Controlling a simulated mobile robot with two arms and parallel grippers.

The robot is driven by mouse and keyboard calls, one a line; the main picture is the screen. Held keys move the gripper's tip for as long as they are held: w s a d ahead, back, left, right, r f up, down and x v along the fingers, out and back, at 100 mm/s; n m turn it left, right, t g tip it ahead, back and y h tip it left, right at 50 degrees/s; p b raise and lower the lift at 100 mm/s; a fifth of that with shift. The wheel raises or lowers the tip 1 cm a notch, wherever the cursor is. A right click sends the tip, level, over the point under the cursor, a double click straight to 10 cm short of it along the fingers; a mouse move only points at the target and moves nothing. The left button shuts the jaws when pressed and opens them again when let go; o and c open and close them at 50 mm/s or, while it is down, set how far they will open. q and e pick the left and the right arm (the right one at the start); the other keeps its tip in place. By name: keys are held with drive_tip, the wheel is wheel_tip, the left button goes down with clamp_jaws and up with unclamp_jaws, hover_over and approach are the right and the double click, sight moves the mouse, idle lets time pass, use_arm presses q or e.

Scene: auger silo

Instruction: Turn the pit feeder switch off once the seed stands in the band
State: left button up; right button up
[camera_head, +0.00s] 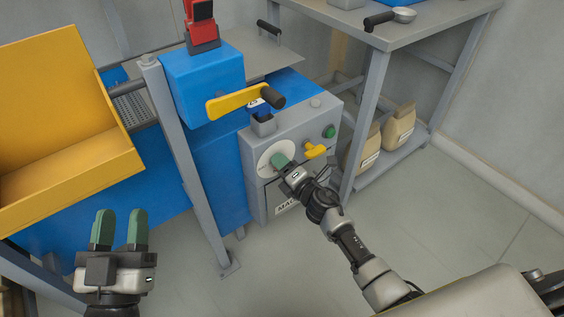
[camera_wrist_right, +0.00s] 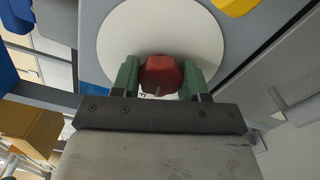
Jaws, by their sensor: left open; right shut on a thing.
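A grey control box (camera_head: 254,184) on the blue machine carries a round white dial plate (camera_head: 264,160). The plate also shows in the right wrist view (camera_wrist_right: 118,40), with a red knob (camera_wrist_right: 160,72) at its middle. My right gripper (camera_head: 280,161) is shut on this red knob, one green finger on each side. Its fingers hide the knob in the head view. I cannot read which switch it is or its setting. My left gripper (camera_head: 119,216) is open and empty, in front of the yellow hopper. I see no seed or band.
A yellow lever (camera_head: 316,151) and green button (camera_head: 330,132) sit right of the dial. A longer yellow handle (camera_head: 235,103) is above. A yellow hopper (camera_head: 60,110) stands left, a grey post (camera_head: 185,165) between. Paper sacks (camera_head: 399,126) stand under the grey table (camera_head: 425,27).

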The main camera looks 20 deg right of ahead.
use_arm(q)
drive_tip(key=shift+w+a+f+g+y+p, duration=0.15)
drive_tip(key=shift+f+g+y+p, duration=0.1)
drive_tip(key=shift+f+g, duration=0.4)
drive_tip(key=shift+w+a+f+g+y+p, duration=0.15)
drive_tip(key=shift+f+g+y, duration=0.1)
drive_tip(key=shift+f+g, duration=0.4)
use_arm(e)
drive_tip(key=shift+m, duration=1.2)
use_arm(q)
drive_tip(key=shift+d+f, duration=0.1)
use_arm(e)
drive_tip(key=o, duration=0.9)
drive_tip(key=shift+s+d, duration=0.1)
use_arm(q)
wheel_tip(320, 180, down, 6)
drive_tip(key=s+a+g+y+p, duration=0.1)
drive_tip(key=g+p, duration=0.1)
drive_tip(key=g, duration=0.3)
drive_tip(key=shift+s+a+y, duration=0.15)
drive_tip(key=shift+a+y, duration=0.05)
drive_tip(key=shift+y, duration=0.2)
use_arm(e)
drive_tip(key=v, duration=1)
drive_tip(key=shift+s+d, duration=0.1)
drive_tip(key=shift+s, duration=0.2)
drive_tip(key=shift+r, duration=0.1)
